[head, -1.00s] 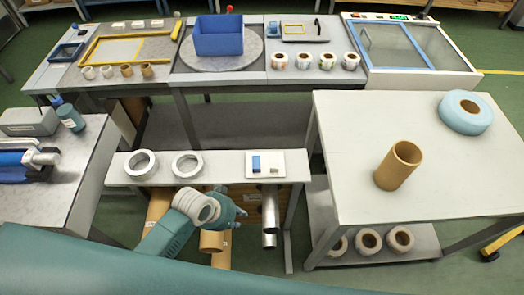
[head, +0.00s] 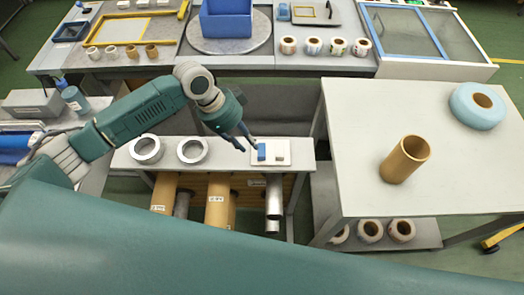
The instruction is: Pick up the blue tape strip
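The blue tape strip (head: 262,153) is a small blue piece on the left part of a white plate (head: 285,160), which lies on the narrow grey bench in the middle. My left gripper (head: 248,147) comes in from the left and points down and right. Its two dark fingers are spread, with nothing seen between them. The fingertips are just left of the blue strip, close to the plate's left edge; I cannot tell how far above it they are. My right gripper is out of view.
A small beige block (head: 280,157) sits right of the strip on the plate. Two silver rings (head: 192,150) lie left on the bench (head: 228,155). The table (head: 350,120) at right holds a brown tube (head: 405,160) and a blue roll (head: 478,106).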

